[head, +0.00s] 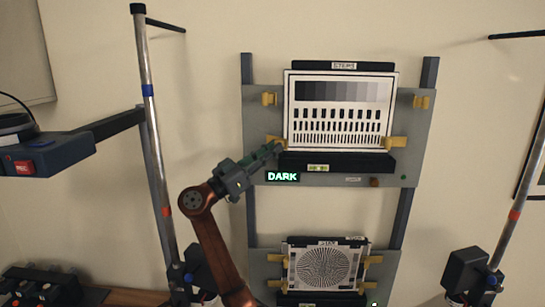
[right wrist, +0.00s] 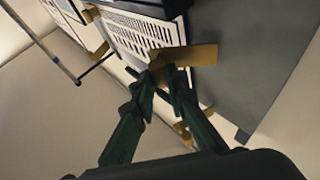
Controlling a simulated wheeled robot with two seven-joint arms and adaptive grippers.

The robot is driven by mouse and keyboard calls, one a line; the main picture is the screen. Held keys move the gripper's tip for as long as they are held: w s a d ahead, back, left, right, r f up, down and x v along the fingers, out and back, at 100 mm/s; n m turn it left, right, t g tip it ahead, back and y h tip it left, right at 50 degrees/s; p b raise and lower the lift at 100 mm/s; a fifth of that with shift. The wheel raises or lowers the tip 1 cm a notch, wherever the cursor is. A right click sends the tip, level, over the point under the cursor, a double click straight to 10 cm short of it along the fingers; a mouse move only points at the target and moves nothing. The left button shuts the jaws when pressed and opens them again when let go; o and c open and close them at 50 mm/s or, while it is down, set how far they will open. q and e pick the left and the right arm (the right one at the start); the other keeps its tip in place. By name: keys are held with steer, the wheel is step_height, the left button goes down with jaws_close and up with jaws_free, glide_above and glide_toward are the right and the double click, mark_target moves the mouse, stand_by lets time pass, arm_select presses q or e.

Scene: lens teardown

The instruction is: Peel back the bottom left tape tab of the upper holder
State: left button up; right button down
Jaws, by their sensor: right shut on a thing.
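The upper holder (head: 410,120) is a grey plate on two uprights, carrying a white test chart (head: 340,92) with grey steps and black bars. Yellow tape tabs sit at its corners. The bottom left tape tab (head: 272,140) is at the chart's lower left corner, partly hidden by my right gripper (head: 272,150). In the right wrist view, my right gripper (right wrist: 161,74) has its fingertips close together at the end of a yellow tape tab (right wrist: 190,56), shut on it. How far the tab is lifted cannot be told. My left gripper is not in view.
A lower holder (head: 262,270) with a round-pattern chart (head: 327,265) hangs below. Another pole (head: 515,210) stands at right. A "DARK" label (head: 282,177) shows just below the gripper.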

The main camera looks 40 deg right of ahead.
steer(key=shift+w+a+m+g+y, duration=0.1)
steer(key=shift+a+m+g+y, duration=0.15)
steer(key=shift+g, duration=0.3)
steer(key=shift+w+a+m+g+y, duration=0.1)
steer(key=shift+m+g, duration=0.25)
steer(key=shift+g, duration=0.2)
steer(key=c, duration=1.9)
jaws_free()
step_height(320, 180, up, 10)
steer(key=shift+c, duration=0.3)
